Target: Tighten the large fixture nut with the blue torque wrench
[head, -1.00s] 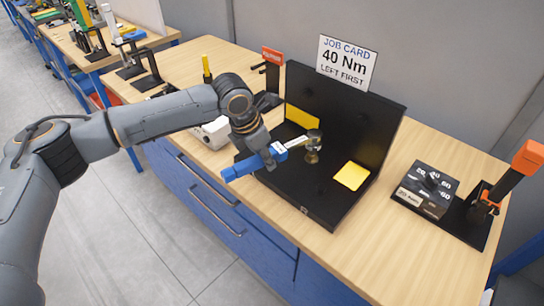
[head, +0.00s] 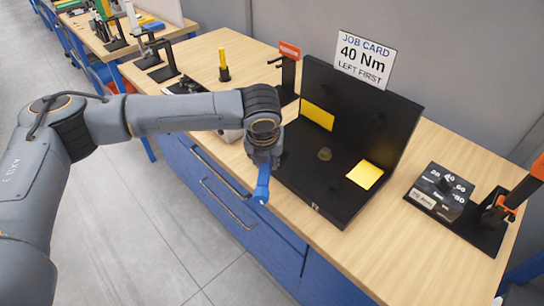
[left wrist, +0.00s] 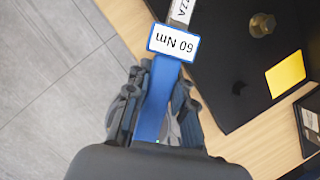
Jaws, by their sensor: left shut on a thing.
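The blue torque wrench (head: 262,187) is held in my left gripper (head: 262,162), at the front edge of the black fixture. In the left wrist view the fingers of my left gripper (left wrist: 155,112) close around the blue handle (left wrist: 157,92), and a label on the wrench reads 60 Nm, upside down. The wrench's far end is cut off there and hidden behind my arm in the head view. The large brass-coloured nut (head: 324,154) sits on the fixture base (head: 297,175), apart from the wrench; it also shows in the left wrist view (left wrist: 262,26). My right gripper is out of view.
A job card (head: 363,58) above the fixture's back panel reads 40 Nm, left first. A numbered dial box (head: 440,190) and an orange-topped stand (head: 500,208) are at right. Bare bench lies between fixture and dial box.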

